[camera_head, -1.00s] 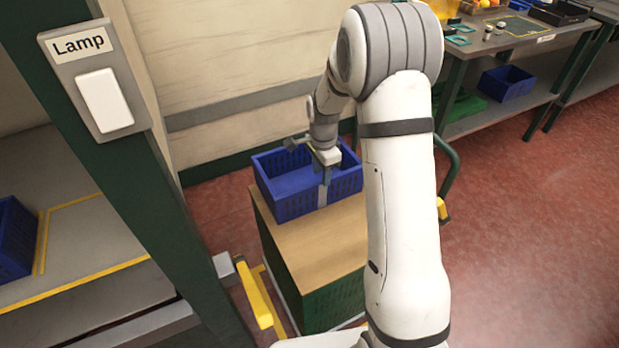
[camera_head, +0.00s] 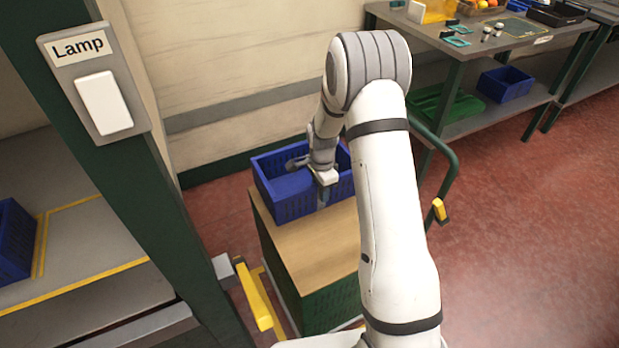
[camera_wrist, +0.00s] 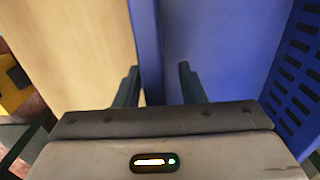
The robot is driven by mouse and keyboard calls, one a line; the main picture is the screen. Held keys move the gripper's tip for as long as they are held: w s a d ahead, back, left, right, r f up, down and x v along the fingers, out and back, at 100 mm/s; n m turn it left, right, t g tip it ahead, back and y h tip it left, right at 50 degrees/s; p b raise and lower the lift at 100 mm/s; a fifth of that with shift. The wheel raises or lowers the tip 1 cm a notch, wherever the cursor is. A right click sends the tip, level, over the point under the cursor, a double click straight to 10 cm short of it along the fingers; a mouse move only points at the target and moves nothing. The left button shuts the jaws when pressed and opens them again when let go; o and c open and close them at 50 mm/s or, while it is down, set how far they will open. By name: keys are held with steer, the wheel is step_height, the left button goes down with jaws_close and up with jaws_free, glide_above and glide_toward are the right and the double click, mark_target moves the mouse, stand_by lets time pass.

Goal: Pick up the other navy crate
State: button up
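A navy crate (camera_head: 289,205) stands on the wooden top of a cart. My gripper (camera_head: 323,195) is at the crate's near wall, towards its right end. In the wrist view, my gripper (camera_wrist: 158,85) is open, with one finger on each side of the crate wall (camera_wrist: 148,50). The right finger is on the crate's inner side with a visible gap to the wall; the left finger is outside, over the wooden top. Contact there cannot be told. Another navy crate (camera_head: 14,242) lies at the left edge on a shelf, partly cut off. A third navy crate (camera_head: 506,84) sits on a lower shelf at right.
The wooden cart top (camera_head: 315,240) is bare in front of the crate. A green post with a lamp switch (camera_head: 104,104) stands at left. A workbench (camera_head: 480,45) with small items is at back right, a green crate (camera_head: 440,104) below it. Red floor at right is clear.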

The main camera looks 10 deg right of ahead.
jaws_close()
steer(key=shift+r, duration=0.1)
stand_by(0.4)
